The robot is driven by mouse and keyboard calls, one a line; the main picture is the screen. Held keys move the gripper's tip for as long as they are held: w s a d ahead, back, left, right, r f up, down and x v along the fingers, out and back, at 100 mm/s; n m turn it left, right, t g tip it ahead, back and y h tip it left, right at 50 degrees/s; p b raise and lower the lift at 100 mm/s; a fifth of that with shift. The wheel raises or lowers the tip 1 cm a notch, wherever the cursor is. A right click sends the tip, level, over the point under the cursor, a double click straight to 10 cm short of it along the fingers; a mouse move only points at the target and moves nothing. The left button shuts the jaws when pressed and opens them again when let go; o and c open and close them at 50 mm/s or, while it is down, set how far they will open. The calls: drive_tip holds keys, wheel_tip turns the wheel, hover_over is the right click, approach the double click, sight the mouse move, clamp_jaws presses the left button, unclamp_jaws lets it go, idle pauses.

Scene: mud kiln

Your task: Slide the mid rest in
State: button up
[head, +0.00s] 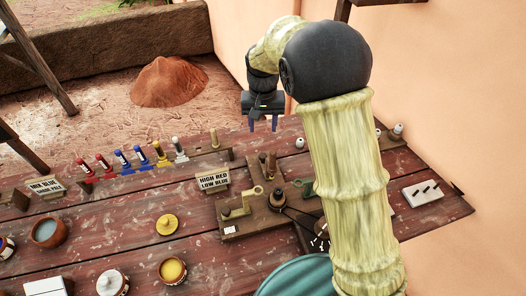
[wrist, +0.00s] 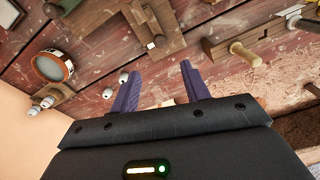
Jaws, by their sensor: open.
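A wooden fixture (head: 240,222) with brass-coloured pieces and upright wooden pegs (head: 268,165) stands on the red plank table, right of the middle. I cannot tell which part is the mid rest. My gripper (head: 262,124) hangs above and beyond the fixture, its two dark fingers pointing down. In the wrist view the purple fingers (wrist: 160,72) are apart with nothing between them. Ahead of them are a wooden block (wrist: 152,28) with a slot and a small pale peg and, to the right, a round wooden peg (wrist: 245,54). My arm hides part of the fixture's right side.
A sign (head: 214,181) reading "HIGH RED LOW BLUE" stands beside the fixture. A rack of coloured handles (head: 140,160) lies along the table's far edge. A pale block with dark pegs (head: 424,193) is at right.

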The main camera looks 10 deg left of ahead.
sight(263, 155)
wheel_tip(263, 155, down, 13)
drive_tip(key=shift+f+p, duration=0.15)
drive_tip(key=shift+p, duration=0.35)
clamp_jaws()
